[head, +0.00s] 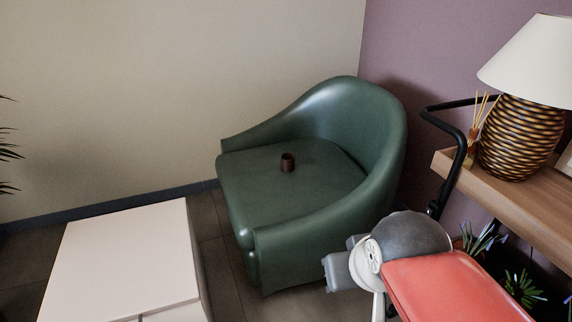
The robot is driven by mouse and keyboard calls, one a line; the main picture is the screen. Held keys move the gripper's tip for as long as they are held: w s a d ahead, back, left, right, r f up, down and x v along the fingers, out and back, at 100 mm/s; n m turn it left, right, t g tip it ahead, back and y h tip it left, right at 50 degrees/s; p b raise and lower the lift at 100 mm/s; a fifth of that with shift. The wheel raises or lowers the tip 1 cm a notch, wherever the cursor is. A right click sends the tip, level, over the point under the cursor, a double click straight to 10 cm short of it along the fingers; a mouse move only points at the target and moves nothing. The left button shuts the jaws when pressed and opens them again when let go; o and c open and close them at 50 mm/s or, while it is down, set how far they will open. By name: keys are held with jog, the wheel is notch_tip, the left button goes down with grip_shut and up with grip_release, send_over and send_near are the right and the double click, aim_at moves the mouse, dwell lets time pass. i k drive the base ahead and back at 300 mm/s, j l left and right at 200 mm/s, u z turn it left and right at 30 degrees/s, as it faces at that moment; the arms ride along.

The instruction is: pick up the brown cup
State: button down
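The brown cup (288,162) stands upright on the seat of a green armchair (250,190) in the middle of the head view. It is small and dark, and nothing touches it except the seat. My arm reaches in from the lower right, with a red link and a grey rounded joint. The grey blocky end that seems to be my gripper (338,271) is in front of the chair's right side, lower and to the right of the cup and well apart from it. Its fingers are not clear, so I cannot tell whether it is open or shut.
A pale low table (125,250) is at the lower left. At the right, a wooden shelf (500,195) bears a lamp (520,135) and a reed diffuser (474,135). The chair's curved back and arms surround the seat, which is otherwise clear.

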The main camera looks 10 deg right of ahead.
aim_at(288, 163)
jog(key=i+l, duration=0.1)
jog(key=i, duration=0.95)
